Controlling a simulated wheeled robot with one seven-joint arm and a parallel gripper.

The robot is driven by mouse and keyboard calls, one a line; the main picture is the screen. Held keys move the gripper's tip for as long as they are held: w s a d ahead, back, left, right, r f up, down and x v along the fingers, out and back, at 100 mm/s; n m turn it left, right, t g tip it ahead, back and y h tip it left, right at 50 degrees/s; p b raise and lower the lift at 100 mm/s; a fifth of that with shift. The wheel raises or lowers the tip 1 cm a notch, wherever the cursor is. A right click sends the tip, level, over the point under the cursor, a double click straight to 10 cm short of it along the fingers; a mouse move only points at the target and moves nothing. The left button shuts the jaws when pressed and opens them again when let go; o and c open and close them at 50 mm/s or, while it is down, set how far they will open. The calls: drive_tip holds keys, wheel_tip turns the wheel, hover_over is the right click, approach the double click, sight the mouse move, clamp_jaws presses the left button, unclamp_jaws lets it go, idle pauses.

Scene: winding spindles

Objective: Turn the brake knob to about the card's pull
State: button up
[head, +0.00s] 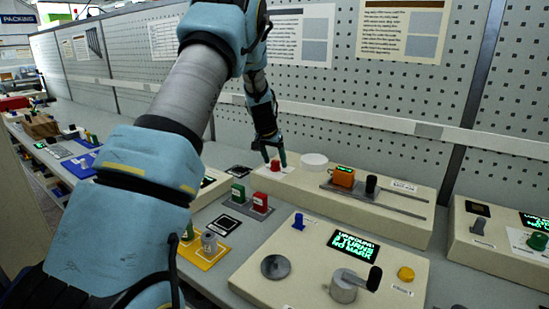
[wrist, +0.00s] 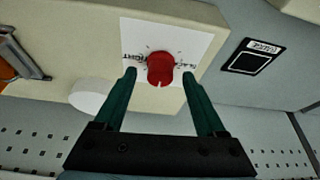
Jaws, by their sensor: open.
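The brake knob is red and round. It sits on a white label plate (wrist: 137,38) marked with ticks and words, on a cream housing. In the wrist view the knob (wrist: 160,69) lies between and just beyond the two fingertips of my gripper (wrist: 159,75). The fingers are open, with a gap on each side of the knob. In the head view my gripper (head: 273,158) points down at the knob (head: 275,165), which is partly hidden by the fingers. A card with a dark square (wrist: 252,56) lies on the bench beside the housing.
A white disc (head: 314,160) sits on the housing right of the knob. Red (head: 260,201) and green spools stand in front. A winder box (head: 330,235) with a crank is nearer.

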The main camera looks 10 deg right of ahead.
clamp_jaws()
idle(0.7)
